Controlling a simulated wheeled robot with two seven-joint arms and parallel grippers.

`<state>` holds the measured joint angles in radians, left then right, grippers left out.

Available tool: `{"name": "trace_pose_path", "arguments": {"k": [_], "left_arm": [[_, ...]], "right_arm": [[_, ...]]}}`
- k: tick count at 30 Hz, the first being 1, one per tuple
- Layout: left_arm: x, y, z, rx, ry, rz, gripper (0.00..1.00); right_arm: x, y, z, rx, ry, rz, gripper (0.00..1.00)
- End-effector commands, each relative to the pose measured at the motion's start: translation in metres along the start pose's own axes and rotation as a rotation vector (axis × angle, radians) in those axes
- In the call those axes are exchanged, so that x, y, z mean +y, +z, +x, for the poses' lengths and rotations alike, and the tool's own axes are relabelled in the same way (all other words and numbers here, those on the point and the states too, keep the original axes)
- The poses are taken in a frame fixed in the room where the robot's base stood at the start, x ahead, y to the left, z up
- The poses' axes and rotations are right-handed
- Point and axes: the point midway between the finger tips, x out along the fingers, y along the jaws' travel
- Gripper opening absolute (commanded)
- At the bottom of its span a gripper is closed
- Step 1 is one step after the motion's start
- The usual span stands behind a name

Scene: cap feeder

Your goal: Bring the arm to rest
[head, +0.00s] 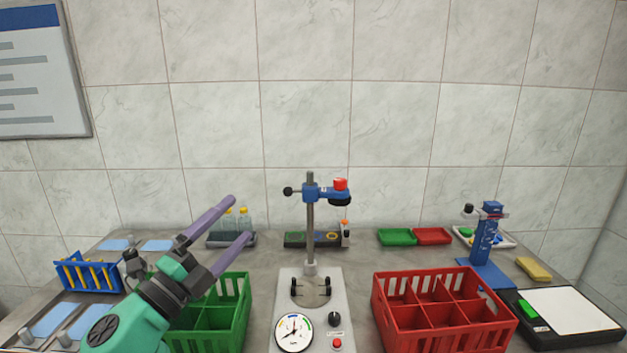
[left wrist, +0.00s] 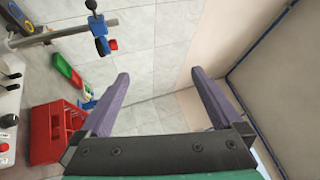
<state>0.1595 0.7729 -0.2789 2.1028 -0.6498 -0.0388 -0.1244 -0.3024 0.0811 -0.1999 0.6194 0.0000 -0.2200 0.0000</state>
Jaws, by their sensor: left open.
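My left gripper (head: 240,220) is raised above the table's left side in the head view, in front of the green crate. Its two purple fingers are spread wide with nothing between them. The left wrist view also shows the open fingers (left wrist: 157,92), with only wall behind the gap. My left arm comes in from the lower left and hides part of the green crate (head: 242,310). My right gripper does not show in either view.
A stand with a gauge (head: 294,333) is at the centre. A red divided crate (head: 440,335) and a blue cap feeder (head: 487,245) are to the right. A blue rack (head: 75,278) stands at left. Green (head: 396,237) and red (head: 433,236) trays lie at the back.

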Motion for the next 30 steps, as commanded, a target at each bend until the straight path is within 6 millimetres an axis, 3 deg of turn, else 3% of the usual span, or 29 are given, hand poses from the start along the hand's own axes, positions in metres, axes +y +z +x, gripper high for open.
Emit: {"name": "trace_pose_path", "arguments": {"k": [1,3,5,7,9,12,16,21,23,24,30], "left_arm": [[0.028,0.026,-0.016,-0.188,0.034,-0.210,1.00],[0.076,0.057,-0.051,-0.450,0.118,-0.464,1.00],[0.119,0.070,-0.086,-0.641,0.205,-0.638,1.00],[0.164,0.071,-0.130,-0.831,0.315,-0.805,1.00],[0.200,0.062,-0.169,-0.983,0.419,-0.933,1.00],[0.234,0.042,-0.217,-1.151,0.552,-1.067,1.00],[0.262,0.009,-0.270,-1.320,0.709,-1.199,1.00],[0.280,-0.036,-0.327,-1.497,0.903,-1.328,1.00],[0.282,-0.053,-0.345,-1.552,0.972,-1.368,1.00],[0.304,-0.051,-0.347,-1.554,0.977,-1.359,1.00],[0.390,-0.051,-0.369,-1.570,1.009,-1.345,1.00]], "right_arm": [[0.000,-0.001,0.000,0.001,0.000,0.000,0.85],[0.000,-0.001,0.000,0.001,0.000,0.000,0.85],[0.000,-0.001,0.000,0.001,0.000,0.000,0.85],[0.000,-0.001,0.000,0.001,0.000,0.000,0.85],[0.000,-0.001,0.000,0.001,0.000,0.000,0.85],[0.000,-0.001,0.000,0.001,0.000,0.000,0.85],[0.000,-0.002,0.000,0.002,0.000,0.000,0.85],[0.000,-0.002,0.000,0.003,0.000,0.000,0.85],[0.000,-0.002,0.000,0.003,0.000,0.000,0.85],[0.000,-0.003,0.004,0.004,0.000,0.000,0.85],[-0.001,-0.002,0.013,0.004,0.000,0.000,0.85]]}}
